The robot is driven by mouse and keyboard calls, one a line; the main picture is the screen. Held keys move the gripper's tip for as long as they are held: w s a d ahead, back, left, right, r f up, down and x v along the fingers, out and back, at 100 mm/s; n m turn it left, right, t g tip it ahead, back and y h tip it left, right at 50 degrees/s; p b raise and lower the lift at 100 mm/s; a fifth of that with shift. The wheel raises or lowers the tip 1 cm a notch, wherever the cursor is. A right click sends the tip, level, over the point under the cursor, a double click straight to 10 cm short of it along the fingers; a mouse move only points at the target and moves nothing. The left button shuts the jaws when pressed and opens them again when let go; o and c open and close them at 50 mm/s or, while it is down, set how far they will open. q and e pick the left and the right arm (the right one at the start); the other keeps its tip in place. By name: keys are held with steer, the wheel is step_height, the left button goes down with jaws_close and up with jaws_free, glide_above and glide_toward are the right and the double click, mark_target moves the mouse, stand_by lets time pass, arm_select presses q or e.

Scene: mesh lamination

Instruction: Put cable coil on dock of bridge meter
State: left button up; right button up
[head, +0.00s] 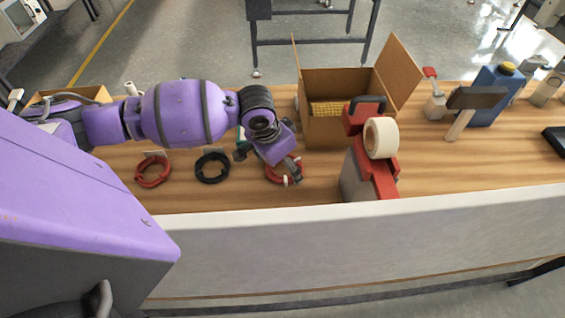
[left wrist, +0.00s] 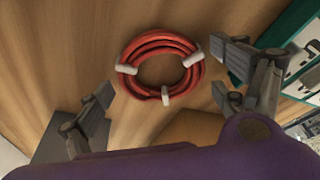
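A red cable coil (head: 297,166) with white ties lies on the wooden bench, partly hidden by my left gripper (head: 268,165). In the left wrist view, a red coil (left wrist: 186,76) lies flat ahead of the open, empty fingers (left wrist: 162,92), and neither finger visibly touches it. Another red coil (head: 152,171) and a black coil (head: 212,167) lie further left in the head view. A teal-edged device (left wrist: 290,35) shows at the right of the left wrist view, beside one finger; it may be the bridge meter. Its dock cannot be made out. My right gripper is not in view.
An open cardboard box (head: 345,128) stands behind and right of the gripper. A red tape dispenser with a tape roll (head: 380,138) stands at the bench's front edge. A mallet (head: 470,105) and a blue container (head: 497,92) are further right. Bench space between is clear.

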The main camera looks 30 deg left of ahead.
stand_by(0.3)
arm_select(q)
steer(key=p+v, duration=0.1)
steer(key=v, duration=1)
steer(key=shift+r, duration=0.35)
steer(key=shift+o, duration=0.4)
steer(key=shift+w+d+r, duration=0.7)
steer(key=shift+d+r, duration=0.1)
steer(key=shift+d, duration=0.05)
steer(key=g+y, duration=0.1)
steer(key=g, duration=0.2)
glide_above(273, 173)
steer(key=w+d, duration=0.2)
steer(key=w, duration=0.1)
step_height(273, 173, down, 8)
steer(key=shift+a+r, duration=0.1)
steer(key=f, duration=0.5)
steer(key=shift+w+f, duration=0.2)
steer(key=shift+w, duration=0.2)
steer(key=c, duration=1.4)
steer(key=shift+r, duration=0.15)
